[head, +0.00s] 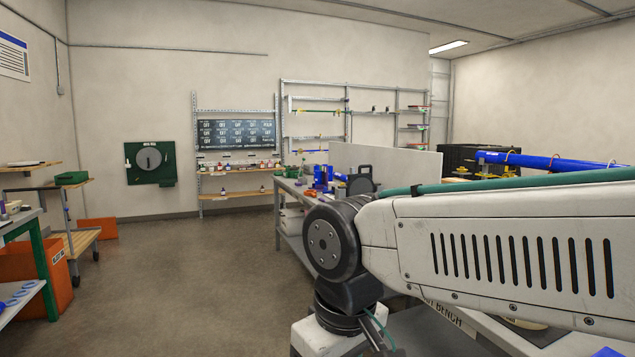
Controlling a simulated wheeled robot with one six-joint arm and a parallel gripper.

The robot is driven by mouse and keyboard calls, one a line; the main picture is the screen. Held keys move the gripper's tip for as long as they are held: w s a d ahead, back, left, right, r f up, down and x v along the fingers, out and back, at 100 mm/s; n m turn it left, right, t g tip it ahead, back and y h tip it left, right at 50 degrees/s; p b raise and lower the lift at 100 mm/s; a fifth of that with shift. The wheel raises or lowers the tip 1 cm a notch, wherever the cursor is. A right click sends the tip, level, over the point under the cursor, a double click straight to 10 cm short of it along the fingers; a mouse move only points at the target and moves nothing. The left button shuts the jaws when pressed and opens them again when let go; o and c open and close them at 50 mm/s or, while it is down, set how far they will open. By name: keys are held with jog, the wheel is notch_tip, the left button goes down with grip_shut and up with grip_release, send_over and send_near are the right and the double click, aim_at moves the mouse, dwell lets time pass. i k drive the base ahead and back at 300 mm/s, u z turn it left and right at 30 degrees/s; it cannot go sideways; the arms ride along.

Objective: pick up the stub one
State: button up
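I cannot make out a stub for certain in the head view. A long blue pipe (550,161) lies at the right, partly hidden behind my arm. Small blue objects (321,176) stand on the long bench (290,187) in the middle, too small to tell apart. My white arm link and its dark joint fill the lower right and hide much of the bench. My gripper is not in view.
Open floor (185,270) lies left of the bench. A wooden-topped cart (75,242) and an orange bin (30,275) stand at the left. A pale upright panel (395,165) rises behind the bench. Shelving (236,193) and a green wall-mounted reel (150,161) are at the back.

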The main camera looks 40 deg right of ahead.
aim_at(319, 173)
jog(key=i, duration=1.85)
jog(key=z, duration=0.2)
jog(key=i, duration=2)
jog(key=z, duration=0.8)
jog(key=i, duration=2.05)
jog(key=z, duration=0.85)
jog(key=i, duration=0.9)
jog(key=z, duration=0.25)
